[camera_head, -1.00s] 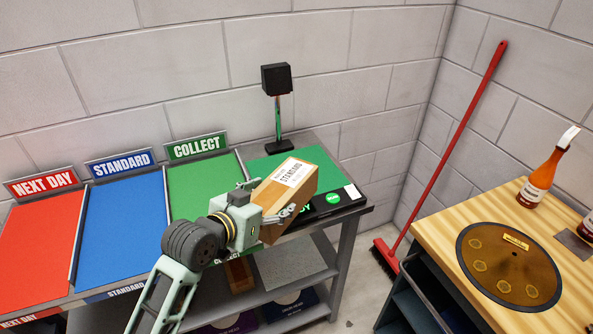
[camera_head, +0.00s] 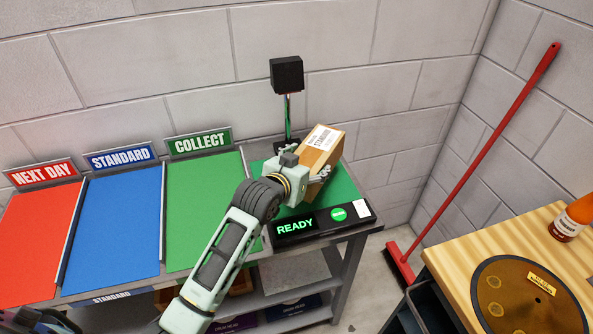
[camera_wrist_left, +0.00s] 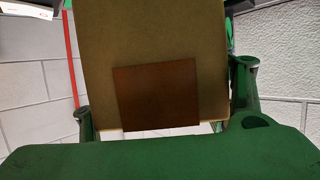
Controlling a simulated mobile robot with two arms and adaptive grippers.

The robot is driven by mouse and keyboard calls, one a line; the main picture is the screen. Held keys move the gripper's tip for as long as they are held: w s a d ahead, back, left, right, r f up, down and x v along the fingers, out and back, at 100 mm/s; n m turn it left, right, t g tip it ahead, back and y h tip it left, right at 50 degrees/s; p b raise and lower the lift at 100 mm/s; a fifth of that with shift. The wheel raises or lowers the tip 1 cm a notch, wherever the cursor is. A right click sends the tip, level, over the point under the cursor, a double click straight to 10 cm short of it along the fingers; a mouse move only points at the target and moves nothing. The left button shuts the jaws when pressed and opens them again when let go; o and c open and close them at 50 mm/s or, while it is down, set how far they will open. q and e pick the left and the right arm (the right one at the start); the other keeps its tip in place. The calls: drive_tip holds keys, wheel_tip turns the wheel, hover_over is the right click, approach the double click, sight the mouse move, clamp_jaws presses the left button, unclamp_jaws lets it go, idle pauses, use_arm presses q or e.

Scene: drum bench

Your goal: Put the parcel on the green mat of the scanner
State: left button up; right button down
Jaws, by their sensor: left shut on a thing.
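My left gripper (camera_head: 308,170) is shut on the parcel (camera_head: 320,152), a brown cardboard box with a white label reading STANDARD. It holds the box tilted over the scanner's green mat (camera_head: 345,187), at its back part. The box and arm hide part of the mat, and I cannot tell whether the box touches it. In the left wrist view the parcel (camera_wrist_left: 155,45) fills the space between the two fingers (camera_wrist_left: 165,105). The scanner has a black head (camera_head: 286,73) on a post behind the mat and a front display (camera_head: 296,227) reading READY. My right gripper is out of view.
Left of the scanner are the red NEXT DAY (camera_head: 38,225), blue STANDARD (camera_head: 112,230) and green COLLECT (camera_head: 200,210) bays, all empty. A red broom (camera_head: 480,155) leans in the corner. A wooden bench (camera_head: 455,240) with a bottle (camera_head: 573,220) stands right.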

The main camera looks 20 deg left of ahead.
use_arm(q)
drive_tip(key=w+a+f, duration=0.2)
drive_tip(key=w+a, duration=0.1)
drive_tip(key=shift+a+f, duration=0.2)
drive_tip(key=shift+a, duration=0.1)
drive_tip(key=shift+a+f+p, duration=0.2)
drive_tip(key=shift+f+p, duration=0.6)
drive_tip(key=shift+f, duration=1.35)
drive_tip(key=o, duration=1.5)
drive_tip(key=shift+s+f, duration=0.15)
drive_tip(key=shift+f, duration=0.05)
drive_tip(key=o, duration=0.4)
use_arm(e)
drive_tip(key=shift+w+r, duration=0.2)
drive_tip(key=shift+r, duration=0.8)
use_arm(q)
drive_tip(key=shift+r, duration=0.1)
drive_tip(key=b+v, duration=0.1)
drive_tip(key=v, duration=1.1)
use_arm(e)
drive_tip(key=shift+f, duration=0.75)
